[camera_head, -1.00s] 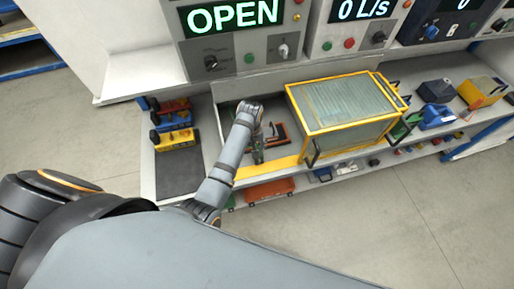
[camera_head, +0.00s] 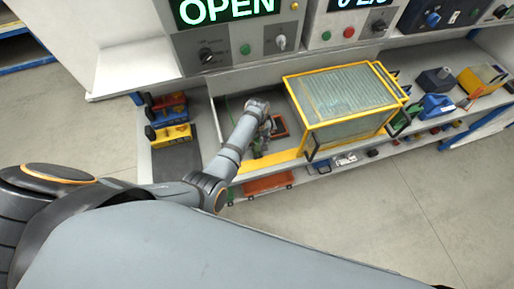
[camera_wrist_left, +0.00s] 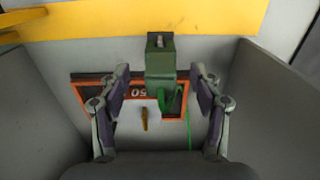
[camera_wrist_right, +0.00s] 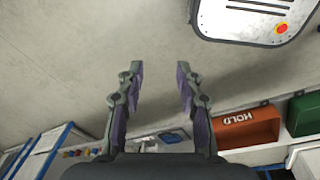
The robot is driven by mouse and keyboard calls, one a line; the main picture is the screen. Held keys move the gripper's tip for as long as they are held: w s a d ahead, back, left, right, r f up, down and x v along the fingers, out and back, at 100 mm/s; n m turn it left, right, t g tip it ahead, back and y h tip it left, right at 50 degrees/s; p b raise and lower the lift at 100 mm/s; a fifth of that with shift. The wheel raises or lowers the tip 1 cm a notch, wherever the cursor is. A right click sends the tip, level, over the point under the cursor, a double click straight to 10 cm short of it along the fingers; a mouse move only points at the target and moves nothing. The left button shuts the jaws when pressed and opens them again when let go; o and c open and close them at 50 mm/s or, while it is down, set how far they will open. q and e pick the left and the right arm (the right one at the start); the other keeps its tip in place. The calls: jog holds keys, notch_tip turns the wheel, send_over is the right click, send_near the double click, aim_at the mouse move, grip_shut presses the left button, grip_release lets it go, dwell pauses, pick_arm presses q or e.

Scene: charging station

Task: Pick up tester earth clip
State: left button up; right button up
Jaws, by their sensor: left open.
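A green block-shaped clip (camera_wrist_left: 160,68) with a green wire, which looks like the tester earth clip, shows in the left wrist view. It lies between the fingers of my left gripper (camera_wrist_left: 159,78), with gaps visible on both sides. The left gripper is open. In the head view my left gripper (camera_head: 262,137) reaches down into the bay beside the yellow-framed cage; the clip is hard to make out there. My right gripper (camera_wrist_right: 160,75) is open and empty, over bare floor in the right wrist view.
An orange-rimmed panel (camera_wrist_left: 85,90) lies beneath the clip, and grey walls flank the left gripper. A yellow-framed clear cage (camera_head: 345,97) stands right of the arm. Red, blue and yellow items (camera_head: 172,135) sit on the left. An orange HOLD bin (camera_wrist_right: 246,128) is below the bench.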

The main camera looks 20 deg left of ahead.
aim_at(257, 147)
pick_arm(q)
notch_tip(257, 147, down, 3)
jog(key=b, duration=0.3)
jog(key=shift+s+f, duration=0.15)
jog(key=shift+f, duration=0.25)
jog(key=shift+r, duration=0.15)
jog(key=shift+c, duration=0.5)
jog(key=c, duration=1.2)
